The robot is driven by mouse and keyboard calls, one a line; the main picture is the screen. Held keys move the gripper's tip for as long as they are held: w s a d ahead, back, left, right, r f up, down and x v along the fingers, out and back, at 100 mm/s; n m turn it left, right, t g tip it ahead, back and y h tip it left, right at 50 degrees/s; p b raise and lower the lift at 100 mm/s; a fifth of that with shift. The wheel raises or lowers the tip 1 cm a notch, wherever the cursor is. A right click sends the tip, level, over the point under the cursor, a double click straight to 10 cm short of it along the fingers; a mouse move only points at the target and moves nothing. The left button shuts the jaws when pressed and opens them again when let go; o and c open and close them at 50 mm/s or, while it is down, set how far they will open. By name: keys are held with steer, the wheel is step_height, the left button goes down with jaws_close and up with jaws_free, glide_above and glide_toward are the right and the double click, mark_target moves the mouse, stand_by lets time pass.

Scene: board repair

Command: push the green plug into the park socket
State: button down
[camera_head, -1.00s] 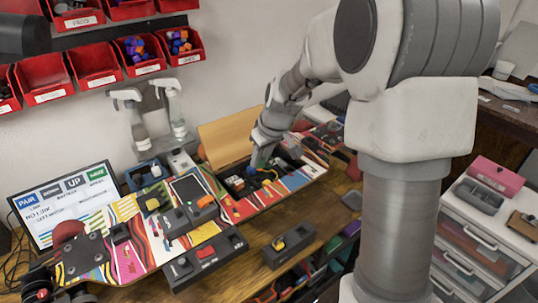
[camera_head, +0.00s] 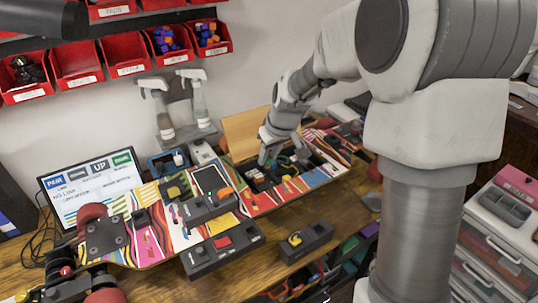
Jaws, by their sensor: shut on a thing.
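The skateboard-like board (camera_head: 150,235) lies across the bench with an open compartment (camera_head: 254,186) at its right part. Dark parts and coloured wires sit in the compartment. My gripper (camera_head: 266,160) points down at the compartment's left part, its fingertips low at the opening. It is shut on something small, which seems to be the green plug. The plug is mostly hidden by the fingers. I cannot pick out the park socket, or tell whether the plug touches it.
The tan lid (camera_head: 246,132) stands open behind the compartment. Dark blocks, one with a red switch (camera_head: 222,243) and one with a yellow piece (camera_head: 296,239), stand in front of the board. A screen (camera_head: 90,188), spray bottles (camera_head: 158,110) and red bins (camera_head: 78,68) are behind.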

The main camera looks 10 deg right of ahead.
steer(key=shift+f+b, duration=2.8)
steer(key=shift+f, duration=0.85)
steer(key=shift+f+b, duration=1.55)
steer(key=shift+f, duration=0.2)
stand_by(0.5)
steer(key=shift+c, duration=1.5)
jaws_free()
steer(key=shift+r, duration=0.25)
steer(key=shift+r+p, duration=0.8)
steer(key=shift+r, duration=0.1)
